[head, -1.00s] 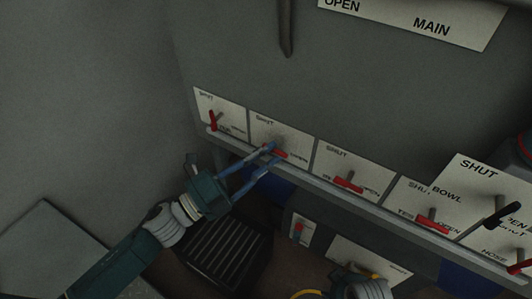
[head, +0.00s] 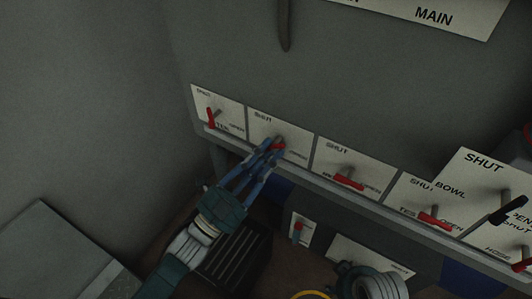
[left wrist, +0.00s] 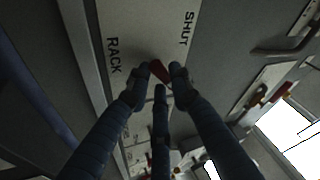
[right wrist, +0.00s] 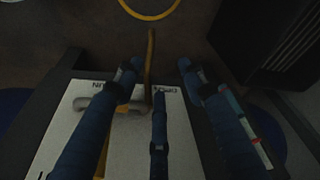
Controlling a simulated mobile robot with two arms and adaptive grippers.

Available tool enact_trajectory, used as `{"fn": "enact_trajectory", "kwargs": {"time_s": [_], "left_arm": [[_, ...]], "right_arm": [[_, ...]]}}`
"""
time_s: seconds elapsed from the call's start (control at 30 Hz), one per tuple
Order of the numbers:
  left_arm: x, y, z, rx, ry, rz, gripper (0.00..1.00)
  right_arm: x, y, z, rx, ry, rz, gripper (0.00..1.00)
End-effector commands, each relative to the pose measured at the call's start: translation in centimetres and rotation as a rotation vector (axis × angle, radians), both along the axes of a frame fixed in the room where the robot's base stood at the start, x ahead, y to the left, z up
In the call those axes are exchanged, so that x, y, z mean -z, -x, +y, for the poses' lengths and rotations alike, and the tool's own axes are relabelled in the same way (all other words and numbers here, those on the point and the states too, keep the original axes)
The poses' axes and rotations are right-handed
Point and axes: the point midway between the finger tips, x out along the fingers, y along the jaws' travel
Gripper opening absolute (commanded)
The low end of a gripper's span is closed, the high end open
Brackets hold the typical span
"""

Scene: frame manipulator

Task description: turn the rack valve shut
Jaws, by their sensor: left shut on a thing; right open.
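The rack valve's red handle (head: 278,145) is on the second white plate (head: 296,152) from the left of the row. In the left wrist view, that plate (left wrist: 120,20) reads RACK and SHUT, and the red handle (left wrist: 160,71) lies between my fingertips. My left gripper (head: 271,150) is shut on this handle, and the fingers hide much of it. In the right wrist view, my right gripper (right wrist: 156,68) is open, with a yellow-brown bar (right wrist: 150,65) between its fingers. I cannot tell whether they touch it.
Other red handles sit close by: one on the left (head: 211,118), others on the right (head: 348,182) and (head: 434,220). A black handle (head: 508,210) is at far right. A ledge runs under the plates. A dark ribbed box (head: 234,254) is below my left arm.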

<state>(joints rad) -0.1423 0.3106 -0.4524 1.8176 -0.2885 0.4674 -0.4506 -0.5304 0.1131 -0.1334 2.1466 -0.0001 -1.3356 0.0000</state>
Motion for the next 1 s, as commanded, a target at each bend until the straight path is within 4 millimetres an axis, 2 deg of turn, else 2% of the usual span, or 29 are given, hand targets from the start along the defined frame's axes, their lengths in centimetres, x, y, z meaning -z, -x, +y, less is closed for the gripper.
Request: {"fn": "enact_trajectory", "kwargs": {"time_s": [0.27, 0.47, 0.8, 1.0], "left_arm": [[-0.2, 0.1, -0.2, -0.004, 0.232, 0.134, 0.00], [-0.3, 0.2, -0.4, -0.004, 0.396, 0.229, 0.00], [-0.5, 0.4, -0.7, -0.003, 0.638, 0.367, 0.00], [-0.5, 0.5, -0.8, -0.002, 0.733, 0.422, 0.00]], "right_arm": [[2.5, 0.2, 0.1, -0.003, 0.001, 0.018, 0.40], [5.7, 0.7, 0.1, -0.006, 0.002, 0.035, 0.40], [12.1, 3.2, -0.2, -0.012, 0.005, 0.072, 0.40], [14.9, 5.1, -0.5, -0.016, 0.007, 0.089, 0.40]]}}
